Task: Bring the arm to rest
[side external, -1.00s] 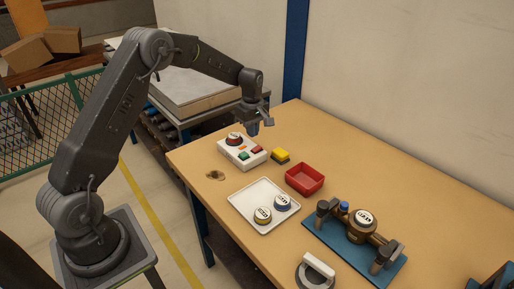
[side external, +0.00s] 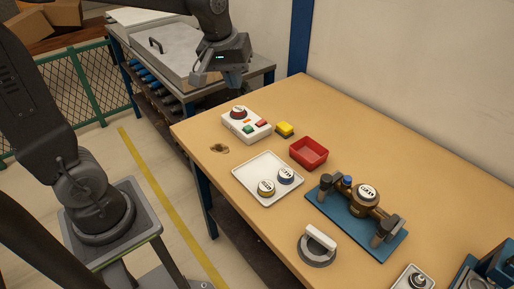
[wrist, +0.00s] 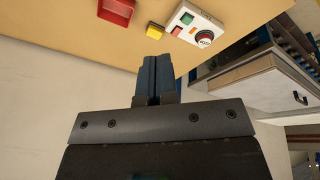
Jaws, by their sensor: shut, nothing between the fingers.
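My gripper (side external: 233,80) is above the far left end of the table, higher than the white control box and behind it in the side view. In the wrist view my gripper (wrist: 157,60) has its two dark blue fingers together, with nothing between them. It touches nothing. The rest of my arm runs out of the top of the side view.
On the wooden table (side external: 290,110) are a white control box (side external: 238,127), a yellow block (side external: 285,129), a red bin (side external: 309,153), a white tray (side external: 245,177) with two round meters, and a blue plate (side external: 330,215) with a brass meter. A metal-topped bench (side external: 180,65) stands behind.

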